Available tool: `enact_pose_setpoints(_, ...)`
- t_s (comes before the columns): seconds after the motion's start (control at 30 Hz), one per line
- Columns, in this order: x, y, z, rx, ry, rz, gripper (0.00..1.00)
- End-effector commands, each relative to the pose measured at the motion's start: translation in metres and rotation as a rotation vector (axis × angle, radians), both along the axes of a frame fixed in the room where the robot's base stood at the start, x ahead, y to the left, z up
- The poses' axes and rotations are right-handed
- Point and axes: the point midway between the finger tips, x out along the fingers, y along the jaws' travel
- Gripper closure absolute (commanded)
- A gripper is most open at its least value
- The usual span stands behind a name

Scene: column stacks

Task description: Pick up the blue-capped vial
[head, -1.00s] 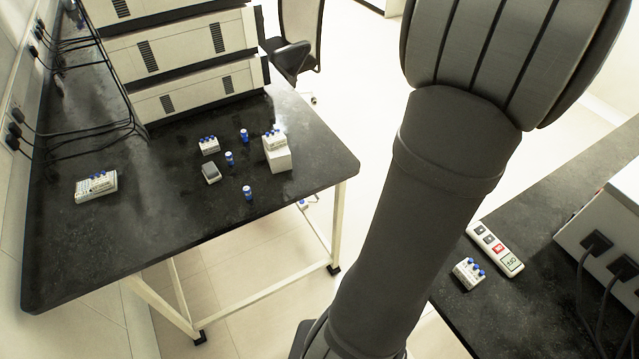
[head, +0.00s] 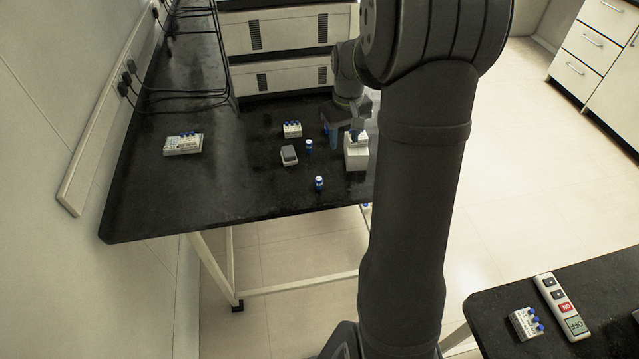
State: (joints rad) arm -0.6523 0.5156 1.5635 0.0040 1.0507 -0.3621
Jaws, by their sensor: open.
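Several blue-capped vials stand on the black table. One vial (head: 308,146) is near the middle, and another vial (head: 319,184) stands closer to the front edge. A third vial (head: 326,129) stands farther back, partly hidden beside my gripper. My gripper (head: 344,126) is open at the right part of the table, pointing down. It is close to a white block (head: 356,158) with a small blue-topped rack on it. I cannot tell whether the fingers touch anything.
Another rack (head: 183,143) lies far left. Stacked white instruments (head: 285,75) stand behind. The table's front left is clear.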

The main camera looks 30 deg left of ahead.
Motion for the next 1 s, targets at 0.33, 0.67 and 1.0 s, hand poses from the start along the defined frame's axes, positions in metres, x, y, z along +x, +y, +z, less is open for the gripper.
enact_pose_setpoints(0.33, -0.035, 0.056, -0.006, -0.012, 0.008, 0.139, 0.55)
enact_pose_setpoints(0.67, -0.035, 0.056, -0.073, -0.014, 0.01, 0.138, 0.55)
enact_pose_setpoints(1.0, -0.034, 0.056, -0.121, -0.012, 0.008, 0.137, 0.55)
